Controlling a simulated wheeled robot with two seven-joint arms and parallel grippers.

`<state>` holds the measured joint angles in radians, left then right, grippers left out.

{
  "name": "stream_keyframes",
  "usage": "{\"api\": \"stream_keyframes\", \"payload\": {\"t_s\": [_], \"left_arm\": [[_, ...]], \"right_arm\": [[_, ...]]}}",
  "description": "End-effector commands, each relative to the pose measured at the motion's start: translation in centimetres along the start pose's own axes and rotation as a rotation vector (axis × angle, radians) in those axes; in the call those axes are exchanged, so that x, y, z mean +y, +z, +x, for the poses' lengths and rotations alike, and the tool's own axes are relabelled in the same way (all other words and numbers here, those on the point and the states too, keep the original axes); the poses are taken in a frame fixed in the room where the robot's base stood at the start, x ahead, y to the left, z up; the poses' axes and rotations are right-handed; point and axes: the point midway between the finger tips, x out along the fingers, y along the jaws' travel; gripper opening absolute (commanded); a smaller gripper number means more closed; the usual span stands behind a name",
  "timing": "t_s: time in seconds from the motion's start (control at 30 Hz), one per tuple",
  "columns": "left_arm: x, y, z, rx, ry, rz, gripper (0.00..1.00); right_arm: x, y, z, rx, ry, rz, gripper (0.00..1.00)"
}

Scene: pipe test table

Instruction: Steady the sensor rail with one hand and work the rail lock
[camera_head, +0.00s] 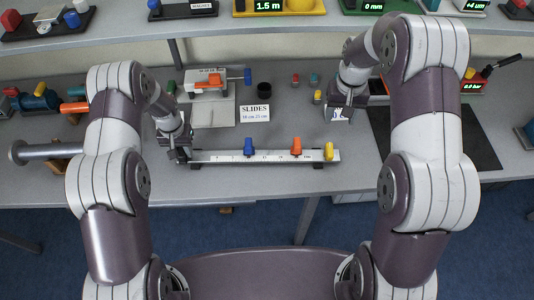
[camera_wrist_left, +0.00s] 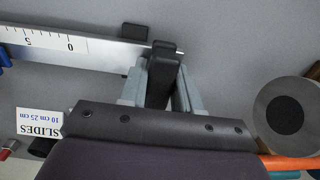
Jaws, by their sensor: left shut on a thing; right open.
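The sensor rail (camera_head: 225,157) is a long pale scaled bar lying across the front of the table. It carries a blue slider (camera_head: 249,146), an orange slider (camera_head: 296,146) and a yellow knob (camera_head: 329,151) near its right end. I cannot tell which part is the rail lock. My left gripper (camera_head: 183,156) is shut on the black end post (camera_wrist_left: 161,65) at the rail's zero end; its fingers flank the post in the left wrist view. My right gripper (camera_head: 340,117) is open, behind and above the rail's right end, apart from the yellow knob.
A "SLIDES 10 cm 25 cm" card (camera_head: 255,113) stands behind the rail, near a black cup (camera_head: 264,89). A grey cylinder (camera_head: 47,151) lies left of my left gripper. A black mat (camera_head: 470,140) lies at right. An instrument shelf (camera_head: 220,22) runs along the back.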

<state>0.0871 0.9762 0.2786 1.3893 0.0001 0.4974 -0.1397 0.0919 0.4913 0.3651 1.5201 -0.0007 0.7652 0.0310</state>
Motion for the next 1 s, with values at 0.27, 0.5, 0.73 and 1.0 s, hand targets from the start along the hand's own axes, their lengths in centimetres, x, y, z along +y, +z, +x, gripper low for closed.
{"api": "stream_keyframes", "payload": {"t_s": [0.27,0.5,0.73,1.0], "left_arm": [[0.0,0.0,0.0,-0.001,0.000,0.000,0.52],[0.0,0.0,0.0,-0.001,0.000,0.000,0.62],[0.0,-0.1,-2.3,0.003,0.000,0.000,0.62],[0.0,-0.1,-9.3,0.002,0.000,0.000,0.62]], "right_arm": [[0.0,0.0,0.1,0.000,0.000,0.000,0.55],[0.0,0.0,0.1,0.000,0.000,0.000,0.55],[0.0,0.0,0.1,0.000,0.000,0.000,0.55],[0.0,0.0,0.1,0.000,0.000,0.000,0.55]]}}
